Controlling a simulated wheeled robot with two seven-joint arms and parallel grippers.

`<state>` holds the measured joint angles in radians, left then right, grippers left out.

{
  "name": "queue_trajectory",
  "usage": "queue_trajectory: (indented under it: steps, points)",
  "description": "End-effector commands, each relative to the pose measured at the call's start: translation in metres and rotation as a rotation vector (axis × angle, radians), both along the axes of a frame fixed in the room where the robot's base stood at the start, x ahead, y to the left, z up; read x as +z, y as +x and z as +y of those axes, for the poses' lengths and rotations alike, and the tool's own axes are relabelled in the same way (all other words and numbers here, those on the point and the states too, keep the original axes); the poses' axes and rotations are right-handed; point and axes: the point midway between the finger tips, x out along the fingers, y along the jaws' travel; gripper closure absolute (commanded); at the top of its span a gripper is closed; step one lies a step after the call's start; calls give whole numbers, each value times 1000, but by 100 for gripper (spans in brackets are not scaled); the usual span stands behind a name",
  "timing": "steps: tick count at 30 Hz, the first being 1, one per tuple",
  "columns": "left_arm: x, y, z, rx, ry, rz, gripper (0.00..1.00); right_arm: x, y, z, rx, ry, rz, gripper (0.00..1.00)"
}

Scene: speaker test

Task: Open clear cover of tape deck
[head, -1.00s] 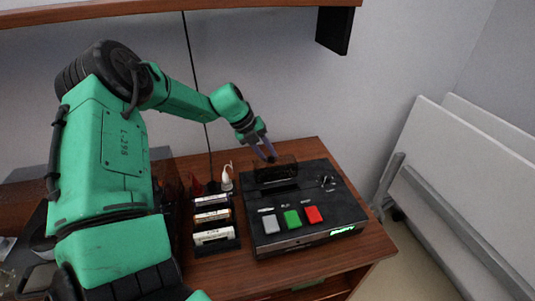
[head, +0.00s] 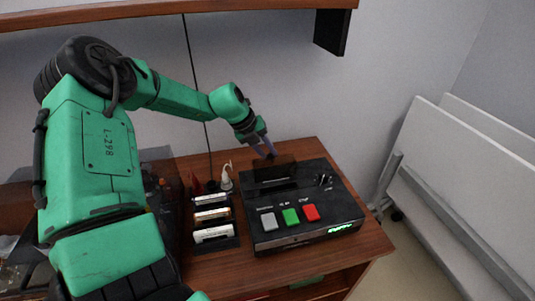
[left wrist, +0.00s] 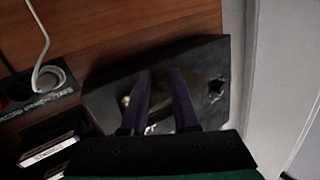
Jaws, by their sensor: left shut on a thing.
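The tape deck (head: 335,212) is a black box on the wooden desk, with grey, green and red buttons and a lit green display at its front. Its clear cover (head: 278,170) is a dark see-through piece standing up at the back left of the deck's top. My left gripper (head: 266,151) reaches down from behind and is shut on the cover's upper edge. In the left wrist view, the two fingers (left wrist: 162,90) point down over the deck (left wrist: 105,100), and the cover between them is hard to make out. My right gripper is not in view.
A black rack with several cassettes (head: 212,216) stands left of the deck. A white cable (head: 227,178) and a red item are behind it. A wooden shelf (head: 200,8) runs overhead. White panels (head: 455,180) lean at the right. The desk front (head: 300,262) is clear.

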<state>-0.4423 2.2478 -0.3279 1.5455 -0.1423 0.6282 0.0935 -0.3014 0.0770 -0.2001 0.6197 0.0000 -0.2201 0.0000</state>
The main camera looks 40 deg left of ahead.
Motion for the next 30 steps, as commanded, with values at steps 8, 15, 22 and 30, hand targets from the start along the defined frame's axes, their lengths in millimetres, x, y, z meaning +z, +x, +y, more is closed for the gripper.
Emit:
queue_trajectory:
  steps: [8,15,22,30]
  points:
    - [0,-2,-4,-6,-11,9,64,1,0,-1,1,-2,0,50]
    - [1,-2,-4,-5,-9,8,42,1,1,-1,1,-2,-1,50]
    - [7,-3,-3,-5,-8,5,42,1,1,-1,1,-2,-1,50]
    - [52,-23,9,-4,-7,-2,42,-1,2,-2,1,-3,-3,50]
